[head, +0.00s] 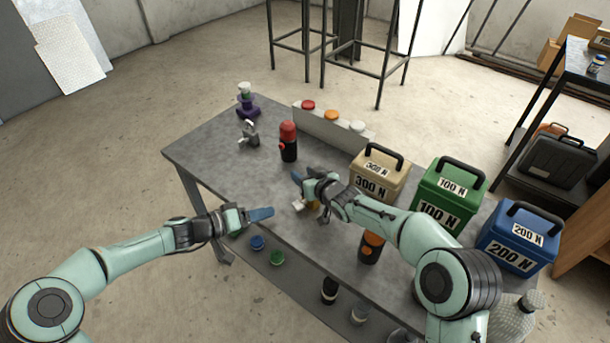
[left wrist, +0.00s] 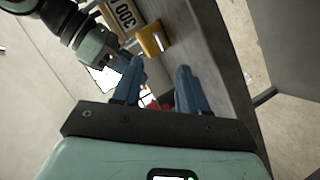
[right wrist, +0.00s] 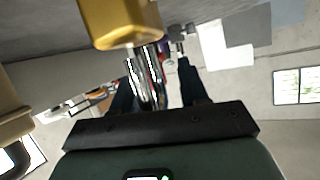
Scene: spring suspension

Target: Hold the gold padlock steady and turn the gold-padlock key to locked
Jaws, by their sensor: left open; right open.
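The gold padlock (head: 313,208) is mostly hidden under my right arm near the table's front edge in the head view. Its gold body shows in the left wrist view (left wrist: 150,38), with a small pale bar on its face; I cannot tell whether this is the key. In the right wrist view the body (right wrist: 118,22) is close at the top, and a shiny silver part (right wrist: 147,78) extends from it towards the fingers. My right gripper (head: 297,177) is open beside the padlock. My left gripper (head: 262,213) is open and empty, off the table's front edge, pointing towards it.
Tan (head: 376,175), green (head: 447,196) and blue (head: 517,238) weights stand along the right. A red-topped black bottle (head: 288,142), a silver object (head: 249,133) and a button panel (head: 331,120) stand farther back. The table's left part (head: 205,150) is clear.

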